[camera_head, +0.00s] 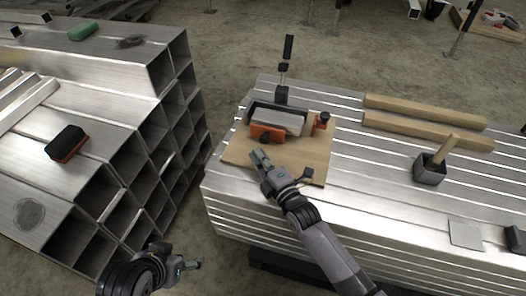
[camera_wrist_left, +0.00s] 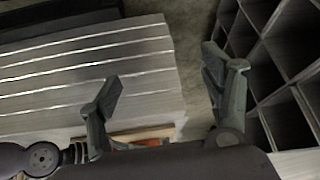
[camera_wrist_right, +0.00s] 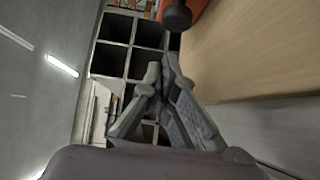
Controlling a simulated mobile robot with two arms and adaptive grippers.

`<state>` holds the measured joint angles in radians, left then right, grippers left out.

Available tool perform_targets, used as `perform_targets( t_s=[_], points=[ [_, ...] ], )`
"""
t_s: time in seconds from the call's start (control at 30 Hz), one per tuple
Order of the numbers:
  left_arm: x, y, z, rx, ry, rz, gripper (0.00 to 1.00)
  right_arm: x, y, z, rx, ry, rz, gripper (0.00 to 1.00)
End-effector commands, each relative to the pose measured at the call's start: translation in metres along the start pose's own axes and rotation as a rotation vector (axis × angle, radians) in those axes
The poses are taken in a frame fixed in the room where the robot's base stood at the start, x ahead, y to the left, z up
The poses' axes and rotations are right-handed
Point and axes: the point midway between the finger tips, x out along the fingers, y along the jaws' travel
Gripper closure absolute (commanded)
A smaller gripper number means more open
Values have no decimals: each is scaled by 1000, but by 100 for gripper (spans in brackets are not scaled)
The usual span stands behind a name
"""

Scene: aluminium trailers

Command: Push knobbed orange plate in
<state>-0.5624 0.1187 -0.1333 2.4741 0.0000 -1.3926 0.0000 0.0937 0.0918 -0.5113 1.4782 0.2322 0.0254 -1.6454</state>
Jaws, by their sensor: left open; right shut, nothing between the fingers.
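The orange plate (camera_head: 267,133) stands upright at the front of a dark holder (camera_head: 258,108) with a grey metal block (camera_head: 278,119), on a wooden board (camera_head: 318,163). In the right wrist view its orange face (camera_wrist_right: 200,12) shows at the top edge with a dark round knob (camera_wrist_right: 177,16) in front. My right gripper (camera_head: 258,157) is shut and empty, just in front of the plate; whether it touches cannot be told. The right wrist view shows its fingertips (camera_wrist_right: 163,70) together, below the knob. My left gripper (camera_head: 190,266) is open and empty, low left; its fingers (camera_wrist_left: 161,78) are spread.
A smaller orange piece with a dark knob (camera_head: 322,121) sits at the holder's right. A black clamp (camera_head: 285,70) stands behind. Stacked square tubes (camera_head: 105,165) stand left, across a gap.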

Motion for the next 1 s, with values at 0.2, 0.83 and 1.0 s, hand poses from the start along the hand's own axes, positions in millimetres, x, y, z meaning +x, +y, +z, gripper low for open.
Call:
perform_targets(
  t_s=[0.2, 0.83, 1.0],
  points=[
    [5, 5, -37, 5, 171, 10, 27, 14, -2, 16, -2, 0, -1, 100],
    [4, 7, -57, 6, 265, 14, 27, 22, -1, 24, -2, -1, -1, 100],
    [1, 12, -88, 9, 417, 23, 27, 33, -1, 36, -4, 0, 1, 100]
  ],
)
